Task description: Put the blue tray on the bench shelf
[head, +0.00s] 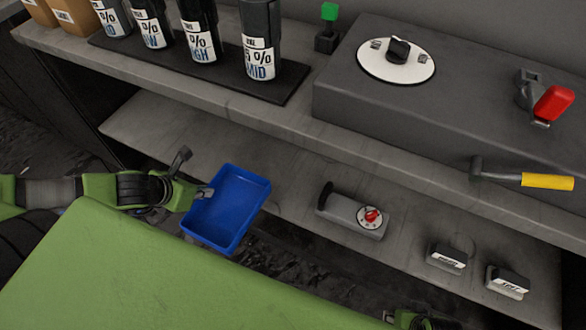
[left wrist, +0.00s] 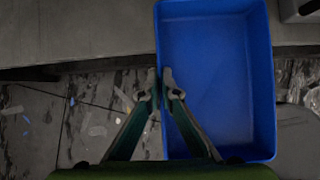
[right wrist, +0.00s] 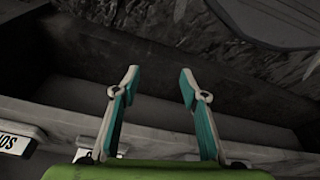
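The blue tray (head: 229,208) is an empty, shallow rectangular tray, tilted in the head view. My left gripper (head: 207,192) is shut on the tray's left wall. The left wrist view shows both fingertips (left wrist: 166,82) pinching the wall of the tray (left wrist: 215,70). The bench shelf (head: 290,180) is the grey lower board under the bench top. The tray's far part overlaps the shelf's front edge in view, while its near part is over the floor; I cannot tell whether it touches the shelf. My right gripper (right wrist: 160,85) is open and empty in the right wrist view.
A grey device with a red knob (head: 357,212) and two small labelled blocks (head: 447,257) (head: 508,282) sit on the shelf, right of the tray. The shelf's left part (head: 150,125) is clear.

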